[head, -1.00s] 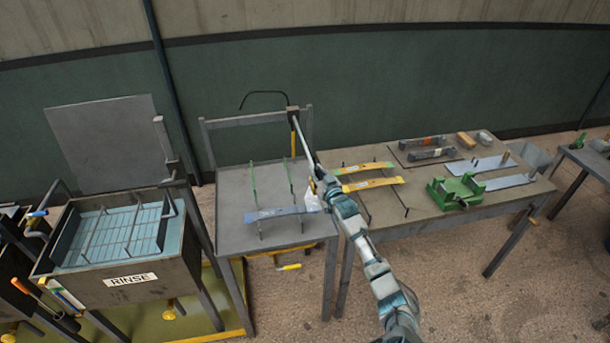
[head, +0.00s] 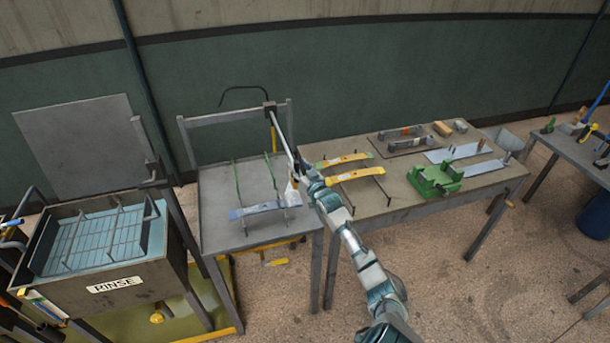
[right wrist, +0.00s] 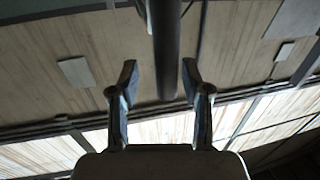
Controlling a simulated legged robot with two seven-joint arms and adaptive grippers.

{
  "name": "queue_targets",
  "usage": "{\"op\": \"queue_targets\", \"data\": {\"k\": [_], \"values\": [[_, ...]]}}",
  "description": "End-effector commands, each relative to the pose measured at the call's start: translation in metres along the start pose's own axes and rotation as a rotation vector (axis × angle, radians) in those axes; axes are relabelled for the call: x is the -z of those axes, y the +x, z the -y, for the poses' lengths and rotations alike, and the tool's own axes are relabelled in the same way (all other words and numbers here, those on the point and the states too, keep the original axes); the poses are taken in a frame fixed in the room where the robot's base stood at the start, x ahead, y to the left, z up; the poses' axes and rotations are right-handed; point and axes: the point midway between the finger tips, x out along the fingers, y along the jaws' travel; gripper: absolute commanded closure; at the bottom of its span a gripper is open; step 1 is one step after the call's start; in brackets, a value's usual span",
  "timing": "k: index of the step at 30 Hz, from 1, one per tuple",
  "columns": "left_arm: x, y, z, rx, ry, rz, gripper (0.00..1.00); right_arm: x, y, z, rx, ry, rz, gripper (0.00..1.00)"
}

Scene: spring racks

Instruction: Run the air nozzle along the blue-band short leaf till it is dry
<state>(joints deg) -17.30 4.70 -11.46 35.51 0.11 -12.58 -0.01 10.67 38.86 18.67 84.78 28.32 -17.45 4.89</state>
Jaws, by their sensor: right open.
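The blue-band short leaf (head: 262,209) lies across the green-railed rack on the small grey table, near its front. My right gripper (head: 297,168) is above and right of that leaf, at the end of my arm. A long grey rod (head: 281,132) runs from a black block on the frame down to the gripper; I cannot tell whether it is the air nozzle's line. A pale tapered piece (head: 292,193) hangs under the gripper beside the leaf's right end. In the right wrist view, the fingers (right wrist: 159,84) are apart, with a dark tube (right wrist: 166,50) beyond them. Wetness is too small to tell.
Two yellow-band leaves (head: 343,160) lie on a rack on the brown table (head: 400,212). A green fixture (head: 434,179) stands right of them. The rinse tank (head: 120,255) is at the left. A grey frame (head: 225,119) stands behind the small table.

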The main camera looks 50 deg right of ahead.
Motion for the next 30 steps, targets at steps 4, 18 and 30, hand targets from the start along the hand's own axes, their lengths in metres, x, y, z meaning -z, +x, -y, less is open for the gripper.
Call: {"op": "queue_targets", "data": {"k": [4, 18, 30], "values": [[0.0, 0.0, 0.0, -0.001, 0.001, -0.002, 0.23, -0.001, -0.03, 0.001, 0.001, -0.002, 0.001, 0.53], [0.002, 0.0, -0.001, -0.002, 0.001, -0.002, 0.23, 0.0, -0.111, 0.0, -0.001, -0.002, 0.0, 0.53], [0.002, 0.0, -0.002, -0.001, 0.001, -0.002, 0.23, -0.001, -0.115, 0.001, 0.0, -0.001, 0.0, 0.53]]}}
